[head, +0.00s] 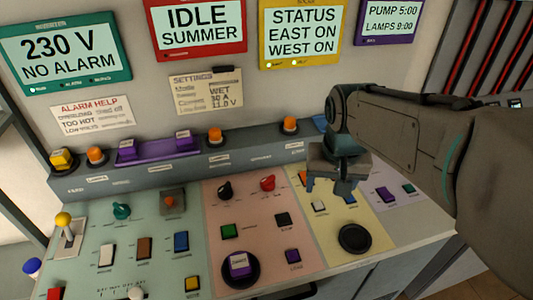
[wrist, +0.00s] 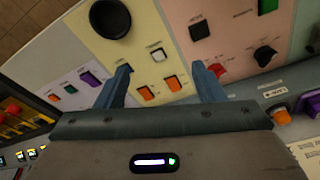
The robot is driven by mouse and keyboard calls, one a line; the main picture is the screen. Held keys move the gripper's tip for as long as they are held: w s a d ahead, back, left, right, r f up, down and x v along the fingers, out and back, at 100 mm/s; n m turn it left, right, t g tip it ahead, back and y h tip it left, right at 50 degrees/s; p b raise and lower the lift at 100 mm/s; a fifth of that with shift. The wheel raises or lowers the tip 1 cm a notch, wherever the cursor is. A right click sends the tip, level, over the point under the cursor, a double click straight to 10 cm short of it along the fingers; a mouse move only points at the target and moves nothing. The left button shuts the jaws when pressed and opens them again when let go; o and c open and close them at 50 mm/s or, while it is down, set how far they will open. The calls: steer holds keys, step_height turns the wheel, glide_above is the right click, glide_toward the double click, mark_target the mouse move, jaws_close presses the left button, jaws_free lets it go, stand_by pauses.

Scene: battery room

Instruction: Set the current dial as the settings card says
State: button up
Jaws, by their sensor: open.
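The settings card (head: 205,91) is on the back wall; its lines seem to read "WET", "30 A" and "11.0 V", small and blurred. The pink panel has a black dial (head: 225,190) and a red dial (head: 267,183); their labels are too small to read, so I cannot tell which is the current dial. The wrist view also shows the black dial (wrist: 265,56) and red dial (wrist: 216,70). A teal dial (head: 121,211) is on the green panel. My gripper (head: 331,184) is open and empty above the yellow panel, right of the red dial; its fingers (wrist: 162,72) show apart.
Orange buttons and purple blocks line the raised ledge (head: 215,156) behind the panels. A yellow-topped lever (head: 64,220) stands at left. A large black round button (head: 354,238) and small switches are on the yellow panel. Wall displays hang above.

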steer(key=w+a+g, duration=0.1)
steer(key=w+a, duration=0.4)
steer(key=w, duration=0.3)
steer(key=m+g, duration=0.1)
steer(key=m, duration=0.1)
glide_toward(267, 179)
step_height(267, 179, down, 10)
steer(key=shift+w+d+f+p, duration=0.1)
steer(key=shift+w+d+p, duration=0.05)
steer(key=shift+p, duration=0.55)
steer(key=c, duration=1)
